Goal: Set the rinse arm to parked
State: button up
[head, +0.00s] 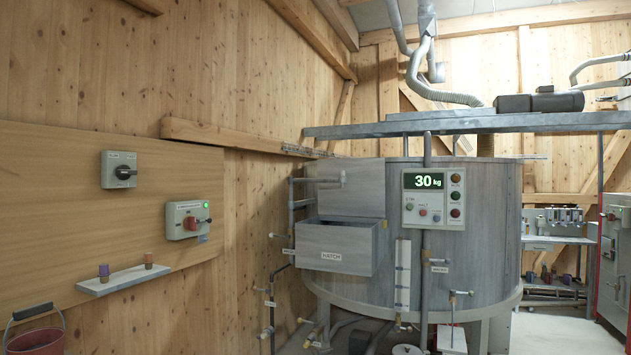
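A grey pipe arm (318,180) with a downturned white end reaches out horizontally over the hatch box at the mixer's left side; it looks like the rinse arm. No label on it can be read, so I cannot tell its marked setting. It joins upright pipes (291,215) beside the wooden wall. The box labelled HATCH (333,250) sits below its end on the large grey mixer tank (470,235). My gripper is not in view.
A control box (433,200) on the tank reads 30 kg. A rotary switch (119,170), a red-knob switch box (188,220) and a small shelf (125,280) are on the left wall. A red bucket (35,338) hangs at lower left. Several valves and pipes crowd below the hatch.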

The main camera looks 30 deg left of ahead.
aim_at(291, 180)
jog(key=i+j+u, duration=0.15)
jog(key=i+j, duration=0.3)
jog(key=i, duration=0.15)
jog(key=i+j+u, duration=0.15)
jog(key=i+j, duration=0.2)
jog(key=i, duration=0.3)
jog(key=i+j+u, duration=0.15)
jog(key=i, duration=0.5)
jog(key=i+j+u, duration=0.15)
jog(key=i+j, duration=0.2)
jog(key=i, duration=0.3)
jog(key=i+j+u, duration=0.15)
jog(key=i, duration=0.5)
